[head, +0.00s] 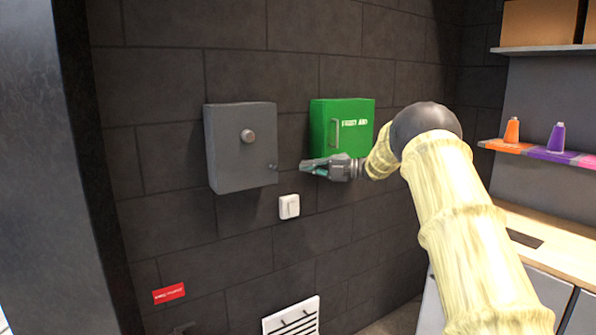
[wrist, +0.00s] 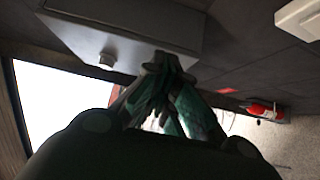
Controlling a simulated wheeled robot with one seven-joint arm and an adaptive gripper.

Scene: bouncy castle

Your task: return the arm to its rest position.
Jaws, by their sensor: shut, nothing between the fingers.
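My arm reaches out from the lower right in the head view, in pale yellow sleeves with a dark round joint. My gripper (head: 304,165) is at its end, pointing left, in front of the dark wall. It looks shut and empty, between the grey wall box and the green first aid box. In the wrist view the gripper's greenish fingers (wrist: 163,68) come together at the tips, near the grey box. I cannot tell whether the tips touch the box.
The grey box (head: 238,150) with a round knob and the green first aid box (head: 345,127) hang on the wall. A white switch (head: 289,206) is below. A white vent (head: 291,318) and a red sign (head: 169,293) are lower. A shelf with cones (head: 512,131) and a counter (head: 550,243) stand right.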

